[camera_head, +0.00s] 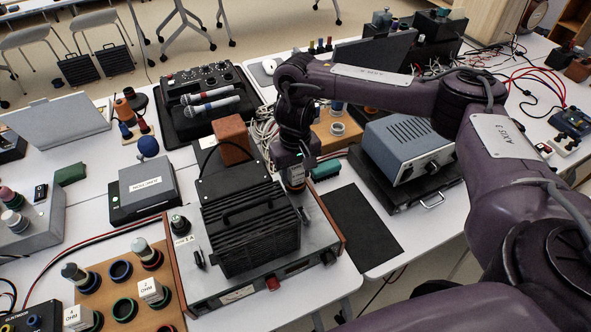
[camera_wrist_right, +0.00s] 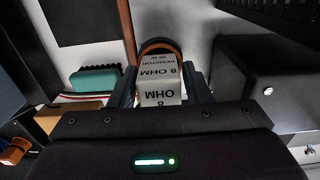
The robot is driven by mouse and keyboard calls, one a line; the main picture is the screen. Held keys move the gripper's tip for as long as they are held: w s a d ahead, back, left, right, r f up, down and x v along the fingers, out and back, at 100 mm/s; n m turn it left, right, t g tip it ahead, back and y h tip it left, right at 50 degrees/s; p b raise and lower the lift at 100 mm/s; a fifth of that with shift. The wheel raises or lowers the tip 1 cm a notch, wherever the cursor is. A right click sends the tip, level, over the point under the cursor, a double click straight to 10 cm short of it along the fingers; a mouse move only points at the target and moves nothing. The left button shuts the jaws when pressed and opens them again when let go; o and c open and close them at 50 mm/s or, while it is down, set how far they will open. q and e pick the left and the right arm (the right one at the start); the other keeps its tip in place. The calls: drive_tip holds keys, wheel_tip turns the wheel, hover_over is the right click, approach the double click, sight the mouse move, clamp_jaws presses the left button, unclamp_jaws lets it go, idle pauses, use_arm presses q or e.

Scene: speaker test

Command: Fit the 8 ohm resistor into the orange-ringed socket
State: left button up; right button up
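The 8 ohm resistor, a white block lettered "8 OHM" (camera_wrist_right: 160,93), sits between the fingers of my right gripper (camera_wrist_right: 163,92) in the wrist view. In the head view my right gripper (camera_head: 297,184) points down at the back right of the amplifier, beside its black finned block. The orange-ringed socket (camera_wrist_right: 158,43) shows as an orange and dark arc just beyond the resistor's far end. The rest of the ring is hidden behind the resistor. I cannot tell whether the resistor is above the socket or partly in it. My left gripper is not in view.
The amplifier (camera_head: 202,275) with its tall finned block (camera_head: 258,235) stands close beside the gripper. An orange board (camera_head: 120,300) at the lower left holds other resistors and coloured rings. A black mat (camera_head: 362,218) and a blue-grey instrument (camera_head: 408,147) lie to the right.

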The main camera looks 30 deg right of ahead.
drive_tip(key=shift+o, duration=0.7)
drive_tip(key=shift+r, duration=0.25)
wheel_tip(320, 180, up, 12)
drive_tip(key=p, duration=0.3)
drive_tip(key=shift+r, duration=0.15)
drive_tip(key=shift+r, duration=0.1)
